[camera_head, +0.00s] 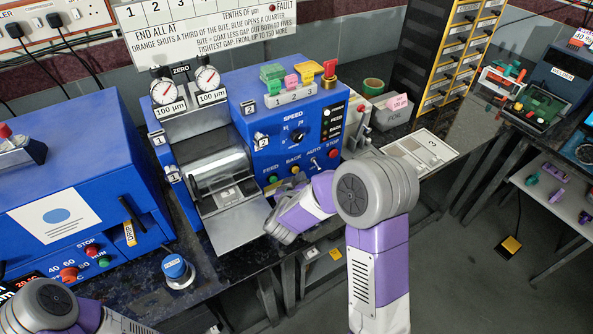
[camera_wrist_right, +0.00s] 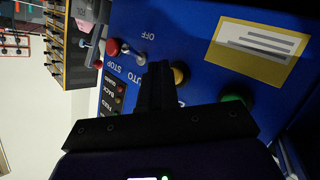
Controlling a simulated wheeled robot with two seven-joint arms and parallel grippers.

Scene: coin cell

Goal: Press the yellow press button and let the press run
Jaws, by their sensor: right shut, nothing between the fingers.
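The blue roller machine (camera_head: 245,100) stands mid-bench with a row of controls low on its front. Its yellow button (camera_head: 296,169) sits between a green button (camera_head: 272,180) and a toggle switch. In the right wrist view the yellow button (camera_wrist_right: 180,73) is partly hidden behind my fingers. My right gripper (camera_wrist_right: 158,68) is shut and empty, with its fingertips close beside the yellow button; I cannot tell whether they touch it. In the head view my right wrist is in front of the machine's lower panel. My left arm shows at the bottom left, its gripper out of frame.
A red stop button (camera_wrist_right: 113,46) and a toggle switch (camera_wrist_right: 147,35) are near the fingers. A metal plate (camera_head: 235,222) juts out below the rollers. Another blue machine (camera_head: 75,175) stands left, with a blue-topped knob (camera_head: 176,268) on the bench. A grey bin (camera_head: 392,112) is right.

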